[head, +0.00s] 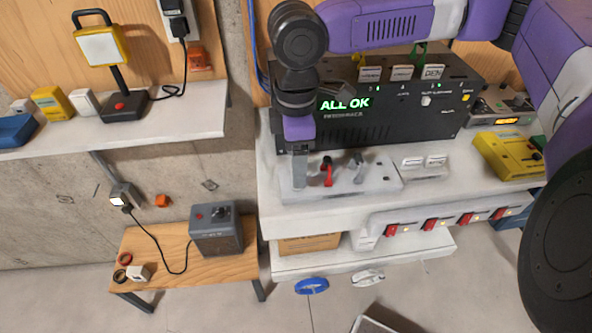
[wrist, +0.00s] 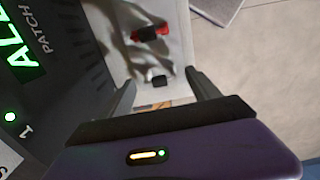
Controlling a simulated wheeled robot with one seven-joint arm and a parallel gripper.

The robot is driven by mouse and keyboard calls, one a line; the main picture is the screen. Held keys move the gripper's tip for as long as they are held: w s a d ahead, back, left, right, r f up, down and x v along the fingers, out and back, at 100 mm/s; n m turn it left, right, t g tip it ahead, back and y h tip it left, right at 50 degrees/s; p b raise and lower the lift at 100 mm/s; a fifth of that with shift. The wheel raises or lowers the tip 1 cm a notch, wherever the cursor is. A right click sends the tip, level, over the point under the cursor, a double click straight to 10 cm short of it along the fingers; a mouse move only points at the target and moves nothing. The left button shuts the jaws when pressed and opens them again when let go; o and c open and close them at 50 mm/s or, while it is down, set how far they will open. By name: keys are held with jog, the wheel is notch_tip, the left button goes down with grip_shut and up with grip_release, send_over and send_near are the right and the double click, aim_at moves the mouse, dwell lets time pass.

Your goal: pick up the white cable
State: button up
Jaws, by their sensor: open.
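A pale tray (head: 380,186) lies on the white bench, in front of the black "ALL OK" box. On it is a red plug (head: 327,172), also in the wrist view (wrist: 150,33), and right of it a greyish-white piece with a dark end (head: 357,167). In the wrist view that dark end (wrist: 160,80) lies between the fingers; I cannot tell for sure whether it belongs to the white cable. A white coil (head: 368,278) also shows low below the bench. My gripper (head: 300,178) points down at the tray's left end, open and empty.
The black box (head: 400,105) stands close behind my gripper. A yellow device (head: 508,155) is at the right. Red switches (head: 430,224) line the bench front. A blue coil (head: 311,286) is below. A wooden stool (head: 190,267) with a grey box stands at the left.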

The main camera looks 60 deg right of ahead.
jog(key=shift+f, duration=0.6)
jog(key=c, duration=1.4)
jog(key=shift+r, duration=0.1)
